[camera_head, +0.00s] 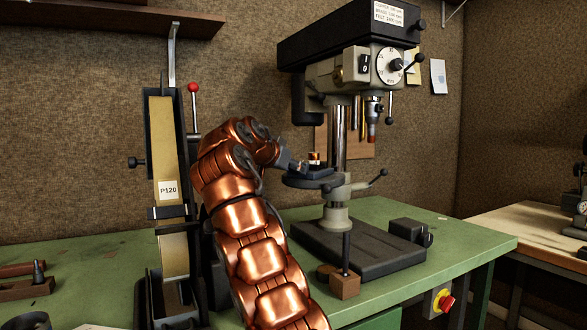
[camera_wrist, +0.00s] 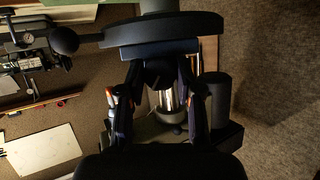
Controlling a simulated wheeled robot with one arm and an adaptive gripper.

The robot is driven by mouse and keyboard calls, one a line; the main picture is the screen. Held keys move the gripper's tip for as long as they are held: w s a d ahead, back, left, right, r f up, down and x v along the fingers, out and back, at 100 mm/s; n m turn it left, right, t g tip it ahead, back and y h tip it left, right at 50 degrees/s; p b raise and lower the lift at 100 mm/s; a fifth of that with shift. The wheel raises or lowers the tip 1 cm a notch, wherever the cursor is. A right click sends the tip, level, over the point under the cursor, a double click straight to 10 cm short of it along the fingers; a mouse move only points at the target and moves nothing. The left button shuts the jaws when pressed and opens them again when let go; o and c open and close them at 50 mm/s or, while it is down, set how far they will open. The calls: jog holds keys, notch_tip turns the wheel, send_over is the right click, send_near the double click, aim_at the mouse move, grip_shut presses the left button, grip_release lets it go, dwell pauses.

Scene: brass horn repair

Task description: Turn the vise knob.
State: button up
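The drill press (camera_head: 340,75) stands on the green bench, with a small vise (camera_head: 318,172) on its round table (camera_head: 300,182). A brass-coloured piece (camera_head: 314,158) sits at the vise. My gripper (camera_head: 292,166) is at the left side of the vise, small and partly hidden in the head view. In the wrist view, the bluish vise body (camera_wrist: 150,49) lies ahead under the dark round table edge (camera_wrist: 165,28). A dark knob (camera_wrist: 158,74) shows between my two spread fingers (camera_wrist: 158,80). My fingers look apart; contact with the knob cannot be made out.
A belt sander (camera_head: 168,140) marked P120 stands left of my arm. A black-bodied box (camera_head: 408,232) sits on the bench at right, above a red button (camera_head: 445,303) on the front. The press column (camera_head: 338,140) and ball-ended handles (camera_head: 372,183) stand close to the vise.

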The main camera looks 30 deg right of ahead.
grip_shut()
jog(key=shift+r+n+p, duration=0.15)
jog(key=shift+n+p, duration=0.15)
jog(key=shift+p, duration=0.1)
jog(key=n+g+h+p, duration=0.1)
jog(key=n+g+p, duration=0.1)
jog(key=n+p, duration=0.1)
jog(key=shift+w+p, duration=0.15)
jog(key=shift+p, duration=0.65)
jog(key=shift+f, duration=0.2)
